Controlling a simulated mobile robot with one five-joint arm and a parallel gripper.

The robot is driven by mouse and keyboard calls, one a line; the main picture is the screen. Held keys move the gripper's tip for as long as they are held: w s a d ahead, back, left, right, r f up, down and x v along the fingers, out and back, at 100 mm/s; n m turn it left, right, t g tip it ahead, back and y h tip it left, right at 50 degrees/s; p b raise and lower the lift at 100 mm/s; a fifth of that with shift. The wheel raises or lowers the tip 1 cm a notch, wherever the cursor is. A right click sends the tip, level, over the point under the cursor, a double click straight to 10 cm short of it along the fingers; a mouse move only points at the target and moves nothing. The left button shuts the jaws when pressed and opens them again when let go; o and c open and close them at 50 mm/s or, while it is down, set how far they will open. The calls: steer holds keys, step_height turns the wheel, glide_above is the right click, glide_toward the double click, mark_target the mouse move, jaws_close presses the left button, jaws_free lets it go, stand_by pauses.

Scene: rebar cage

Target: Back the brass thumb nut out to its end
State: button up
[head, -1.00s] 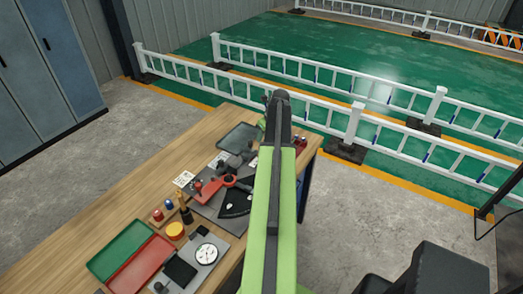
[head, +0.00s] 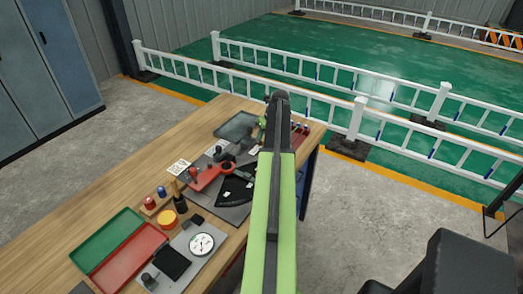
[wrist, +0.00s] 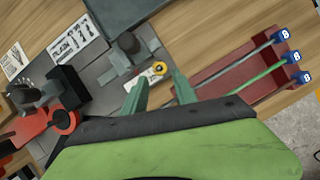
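The brass thumb nut (wrist: 160,69) is a small yellow ring with a dark centre in the wrist view. It sits at the end of a grey fixture (wrist: 122,62) with a dark round knob, on a grey plate. My gripper (wrist: 159,77) is open, its two green fingers spread below and to either side of the nut. The nut shows in the gap between the fingertips, and I see no finger touching it. How far the nut is along its thread cannot be told. In the head view my arm hides the nut and most of my gripper.
A red lever piece (wrist: 40,125) is at left, a dark tray (wrist: 125,12) above. Green (head: 108,236) and red trays (head: 130,256) lie on the bench's near part.

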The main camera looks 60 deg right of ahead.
mark_target(261, 142)
steer(key=b+x, duration=0.3)
steer(key=x, duration=0.2)
jaws_close()
steer(key=shift+n, duration=0.4)
